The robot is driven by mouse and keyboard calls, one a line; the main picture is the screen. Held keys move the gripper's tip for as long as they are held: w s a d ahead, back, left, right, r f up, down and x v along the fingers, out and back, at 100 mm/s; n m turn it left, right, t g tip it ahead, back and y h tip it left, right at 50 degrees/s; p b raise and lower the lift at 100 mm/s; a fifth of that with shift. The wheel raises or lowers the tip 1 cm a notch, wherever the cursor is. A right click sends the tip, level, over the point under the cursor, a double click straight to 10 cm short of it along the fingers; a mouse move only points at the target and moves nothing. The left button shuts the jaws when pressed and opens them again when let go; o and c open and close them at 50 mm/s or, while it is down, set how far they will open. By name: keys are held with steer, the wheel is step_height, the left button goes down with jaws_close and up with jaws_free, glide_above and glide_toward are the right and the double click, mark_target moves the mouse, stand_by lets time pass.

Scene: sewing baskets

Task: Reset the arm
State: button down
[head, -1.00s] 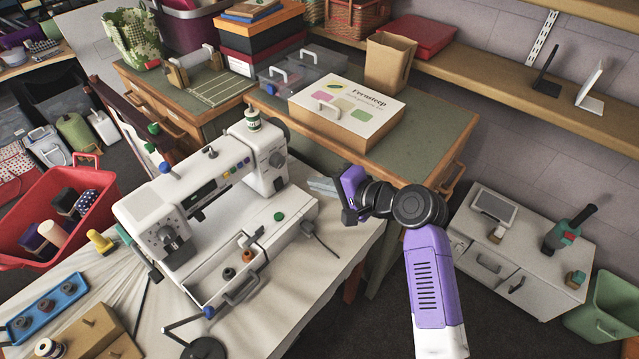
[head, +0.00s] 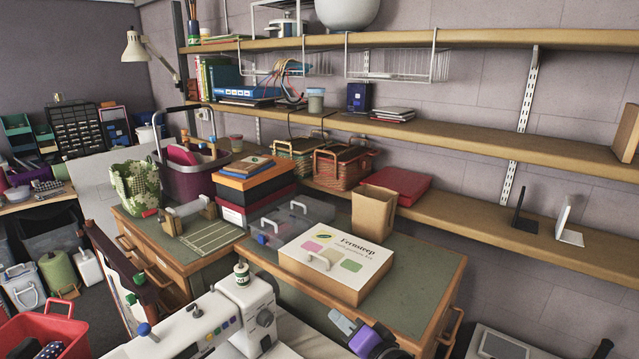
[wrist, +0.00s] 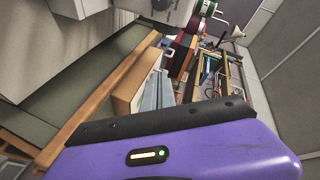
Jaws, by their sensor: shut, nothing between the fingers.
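My gripper (head: 341,321) shows at the bottom edge of the head view, with a purple body and grey fingers. It is shut and empty, in front of the green-topped cabinet and right of the white sewing machine (head: 205,325). In the wrist view the two grey fingers (wrist: 158,92) lie together beyond my purple wrist housing. Most of my arm is below the head view's edge.
A white-lidded Fernsteep box (head: 335,262) and a brown paper bag (head: 373,211) stand on the green-topped cabinet (head: 425,262). Wooden shelves (head: 470,118) run along the back wall. A red basket (head: 45,330) is at lower left.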

steer(key=s+d+f+n+t+h, duration=0.1)
steer(key=s+d+f+t+h, duration=0.25)
steer(key=s+d, duration=0.5)
steer(key=s+d+r+n+g+h, duration=0.1)
steer(key=s+d+n+h, duration=0.1)
steer(key=s, duration=1.8)
steer(key=s+d+r+n+g+h, duration=0.1)
steer(key=s+d, duration=0.4)
steer(key=s, duration=1.5)
steer(key=shift+r+n+h, duration=0.35)
steer(key=shift+n+h, duration=0.2)
steer(key=shift+n, duration=0.55)
